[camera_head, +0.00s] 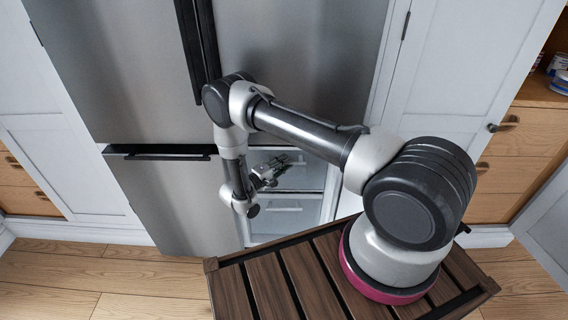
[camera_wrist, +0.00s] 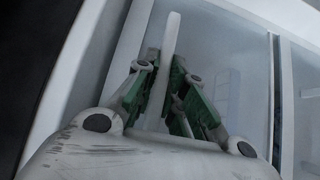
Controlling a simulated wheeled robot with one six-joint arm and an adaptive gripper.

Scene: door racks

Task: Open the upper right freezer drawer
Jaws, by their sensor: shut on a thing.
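The upper right freezer drawer (camera_head: 303,179) is a pale, translucent-fronted drawer in the lower right fridge compartment, partly hidden behind my arm in the head view. Its front also shows in the wrist view (camera_wrist: 228,85). My gripper (camera_head: 290,161) is at this drawer's upper part. In the wrist view, my gripper (camera_wrist: 166,85) has its green-padded fingers shut on a thin white bar, the drawer handle (camera_wrist: 171,45). Whether the drawer has slid out is hard to tell.
A lower drawer (camera_head: 285,212) sits beneath. The left freezer door (camera_head: 170,200) is closed, with a black handle (camera_head: 160,153). Steel fridge doors (camera_head: 110,70) stand above. My slatted wooden base is in front. White cabinets (camera_head: 455,70) flank the fridge, with wood floor (camera_head: 85,270) at left.

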